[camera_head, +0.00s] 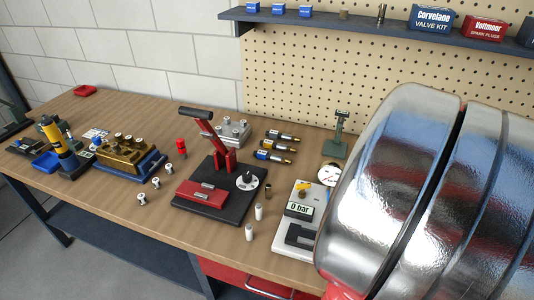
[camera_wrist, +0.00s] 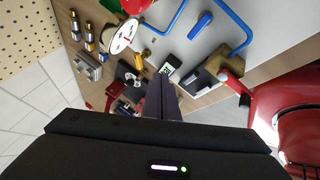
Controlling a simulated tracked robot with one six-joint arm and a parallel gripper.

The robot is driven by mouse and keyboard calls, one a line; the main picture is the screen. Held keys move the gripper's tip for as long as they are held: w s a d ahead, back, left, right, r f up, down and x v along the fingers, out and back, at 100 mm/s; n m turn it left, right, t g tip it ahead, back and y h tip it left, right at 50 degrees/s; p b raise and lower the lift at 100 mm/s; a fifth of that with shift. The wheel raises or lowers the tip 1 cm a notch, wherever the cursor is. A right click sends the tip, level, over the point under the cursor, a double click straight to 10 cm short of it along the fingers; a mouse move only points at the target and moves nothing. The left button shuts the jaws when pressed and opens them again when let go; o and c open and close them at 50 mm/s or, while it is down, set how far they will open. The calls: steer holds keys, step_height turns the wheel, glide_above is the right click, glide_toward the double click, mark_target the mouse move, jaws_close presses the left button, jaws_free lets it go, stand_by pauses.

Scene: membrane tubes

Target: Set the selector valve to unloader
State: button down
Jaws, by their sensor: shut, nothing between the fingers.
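I cannot tell which of the two is the selector valve. My gripper (camera_wrist: 161,78) is shut and empty, apart from both. It is not visible in the head view.
A red-handled press (camera_head: 222,155) rises beside the dial. White cylinders (camera_head: 249,232), a gauge (camera_head: 329,174), blue and yellow cartridges (camera_head: 273,151) and a grey block (camera_head: 234,131) stand around. A large shiny metal shape hides the right side of the head view.

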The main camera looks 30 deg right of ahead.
glide_toward(303, 194)
steer(key=f, duration=0.1)
steer(key=s+a+f, duration=0.1)
steer(key=a+f, duration=0.1)
steer(key=shift+s, duration=0.4)
steer(key=w, duration=0.1)
steer(key=w+d, duration=0.1)
steer(key=w, duration=0.1)
steer(key=shift+f, duration=0.2)
steer(key=shift+w+d, duration=0.2)
steer(key=shift+w, duration=0.25)
steer(key=shift+a, duration=0.15)
steer(key=shift+w, duration=0.15)
